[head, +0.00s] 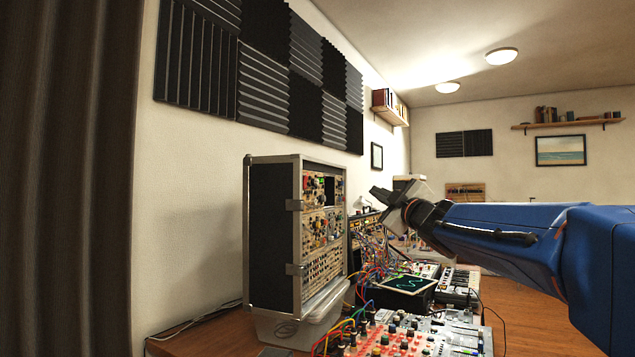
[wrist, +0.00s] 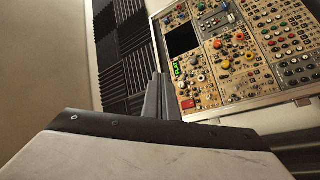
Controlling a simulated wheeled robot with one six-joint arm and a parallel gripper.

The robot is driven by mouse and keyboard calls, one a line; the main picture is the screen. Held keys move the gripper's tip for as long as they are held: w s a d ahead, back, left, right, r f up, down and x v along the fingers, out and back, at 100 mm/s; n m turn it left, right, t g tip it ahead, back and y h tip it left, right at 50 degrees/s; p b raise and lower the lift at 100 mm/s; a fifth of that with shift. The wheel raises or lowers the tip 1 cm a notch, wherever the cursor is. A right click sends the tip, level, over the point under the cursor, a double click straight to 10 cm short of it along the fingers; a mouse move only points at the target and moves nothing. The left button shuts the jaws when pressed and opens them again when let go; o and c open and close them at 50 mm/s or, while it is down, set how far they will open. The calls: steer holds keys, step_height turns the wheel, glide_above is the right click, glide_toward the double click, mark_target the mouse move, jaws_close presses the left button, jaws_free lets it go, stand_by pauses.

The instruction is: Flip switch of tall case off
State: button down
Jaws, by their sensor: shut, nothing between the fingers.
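The tall case (head: 274,235) stands upright on the table at the left of the head view, black-sided with metal edges. Its front panel of knobs and modules faces right. The panel (wrist: 235,50) also fills the upper right of the wrist view, with a dark screen and a small green display. My gripper (head: 378,191) is shut and empty, to the right of the case's upper part and apart from it in the head view. Its fingers (wrist: 158,98) show in the wrist view, pointing toward the panel's left side. I cannot tell which part is the switch.
A red-and-white mixer panel (head: 385,341), patch cables and a small screen (head: 407,284) crowd the table below. The case rests on a pale plastic bin (head: 290,330). Foam panels (head: 265,70) cover the wall behind. Air between gripper and case looks clear.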

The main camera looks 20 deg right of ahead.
mark_target(306, 179)
steer(key=shift+w+a+r+n+g+y, duration=0.45)
steer(key=shift+n+g+y, duration=1.1)
steer(key=shift+n+y, duration=1)
steer(key=shift+w+a+r+n+g+y, duration=0.2)
steer(key=shift+w+a+n+g+y, duration=0.3)
steer(key=shift+n+g+y, duration=2)
steer(key=shift+w+a+r+n+g+y, duration=0.5)
steer(key=shift+n+y, duration=1.25)
steer(key=shift+n, duration=1.8)
steer(key=shift+w+d+f, duration=0.1)
steer(key=shift+f, duration=0.05)
steer(key=x, duration=1.3)
steer(key=shift+w+a, duration=0.2)
steer(key=shift+a, duration=0.25)
